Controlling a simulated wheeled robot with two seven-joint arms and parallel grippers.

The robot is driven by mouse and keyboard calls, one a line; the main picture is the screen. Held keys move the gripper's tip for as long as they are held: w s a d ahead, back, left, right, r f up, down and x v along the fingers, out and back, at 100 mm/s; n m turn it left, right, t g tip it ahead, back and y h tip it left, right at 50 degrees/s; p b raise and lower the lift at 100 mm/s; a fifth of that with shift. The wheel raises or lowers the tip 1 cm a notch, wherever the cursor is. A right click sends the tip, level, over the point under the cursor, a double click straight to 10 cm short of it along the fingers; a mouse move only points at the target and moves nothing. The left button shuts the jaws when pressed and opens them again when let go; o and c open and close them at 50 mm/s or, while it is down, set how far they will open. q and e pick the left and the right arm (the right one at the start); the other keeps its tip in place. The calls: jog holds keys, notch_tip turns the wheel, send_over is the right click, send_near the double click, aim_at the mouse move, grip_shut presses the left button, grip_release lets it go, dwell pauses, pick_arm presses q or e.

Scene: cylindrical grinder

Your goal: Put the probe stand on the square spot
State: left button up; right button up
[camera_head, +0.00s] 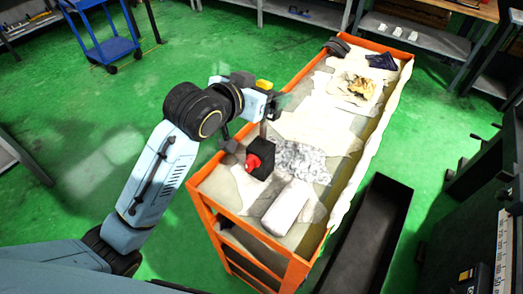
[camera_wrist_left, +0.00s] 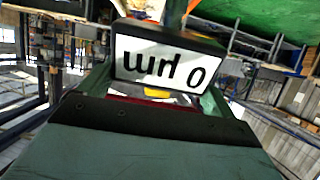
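The probe stand has a black block base (camera_head: 261,158) with a red knob (camera_head: 253,162) near the front of the orange cart's top. In the left wrist view, a display (camera_wrist_left: 165,58) reads "0 µm" upside down, very close to the camera. My left gripper (camera_head: 272,103) is above and behind the base in the head view, over the cart's left edge. Its fingers are small and partly hidden there, so I cannot tell whether they grip the stand. I cannot make out a square spot. My right gripper is not in view.
The orange cart (camera_head: 207,222) carries crumpled cloths (camera_head: 300,160), a white roll (camera_head: 287,207) and a dark round part (camera_head: 337,47) at the far end. A black tray (camera_head: 392,215) is right of it. A blue trolley (camera_head: 103,47) stands at back left on open green floor.

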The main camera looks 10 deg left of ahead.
pick_arm(q)
jog(key=shift+f, duration=0.1)
jog(key=c, duration=0.9)
jog(key=shift+r, duration=0.3)
jog(key=shift+c, duration=0.2)
